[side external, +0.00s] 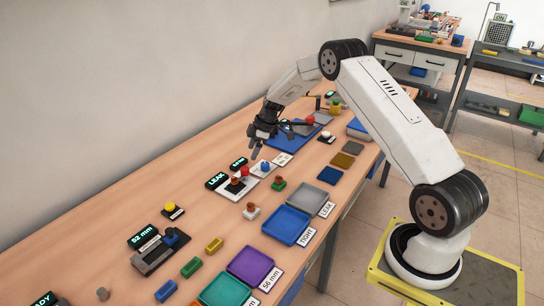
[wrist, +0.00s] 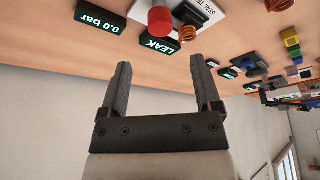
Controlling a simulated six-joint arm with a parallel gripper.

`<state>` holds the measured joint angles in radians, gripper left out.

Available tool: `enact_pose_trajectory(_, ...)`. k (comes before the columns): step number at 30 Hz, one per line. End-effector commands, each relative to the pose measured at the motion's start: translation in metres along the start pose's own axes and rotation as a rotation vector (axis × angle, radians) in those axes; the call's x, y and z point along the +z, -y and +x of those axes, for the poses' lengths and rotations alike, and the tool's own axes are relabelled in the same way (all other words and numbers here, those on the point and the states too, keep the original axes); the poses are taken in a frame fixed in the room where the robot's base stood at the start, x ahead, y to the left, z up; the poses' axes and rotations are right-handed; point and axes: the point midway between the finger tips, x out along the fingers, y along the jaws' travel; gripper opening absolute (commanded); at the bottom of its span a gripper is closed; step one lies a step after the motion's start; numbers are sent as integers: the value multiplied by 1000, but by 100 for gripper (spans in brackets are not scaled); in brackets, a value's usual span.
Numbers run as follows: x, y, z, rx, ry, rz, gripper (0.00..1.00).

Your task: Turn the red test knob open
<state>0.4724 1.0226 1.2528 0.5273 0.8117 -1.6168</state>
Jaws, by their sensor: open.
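The red test knob (wrist: 160,20) shows in the wrist view as a short red cylinder at the edge of the white seal test plate (wrist: 208,14). It also shows in the side view as a small red spot (side external: 245,171). My gripper (side external: 255,151) is above the bench, up and slightly right of the knob in the side view. In the wrist view its two fingers (wrist: 160,72) are apart with nothing between them. The knob lies beyond the fingertips, apart from them. Its turn position cannot be told.
A LEAK display (wrist: 160,46) and a 0.0 bar display (wrist: 101,18) stand beside the knob. A copper-coloured part (wrist: 188,33) is close to it. A blue knob (side external: 265,165) sits nearby. Blue (side external: 287,224) and purple (side external: 253,265) trays line the front edge. The wall runs behind.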

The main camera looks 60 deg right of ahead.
Motion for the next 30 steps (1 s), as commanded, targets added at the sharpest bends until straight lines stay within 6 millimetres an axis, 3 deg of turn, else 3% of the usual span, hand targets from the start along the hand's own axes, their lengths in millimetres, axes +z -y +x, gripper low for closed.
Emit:
enact_pose_trajectory(8,0,1,11,-2,2,1,81)
enact_pose_trajectory(22,0,1,61,-1,3,2,81)
enact_pose_trajectory(30,0,1,77,0,3,3,81)
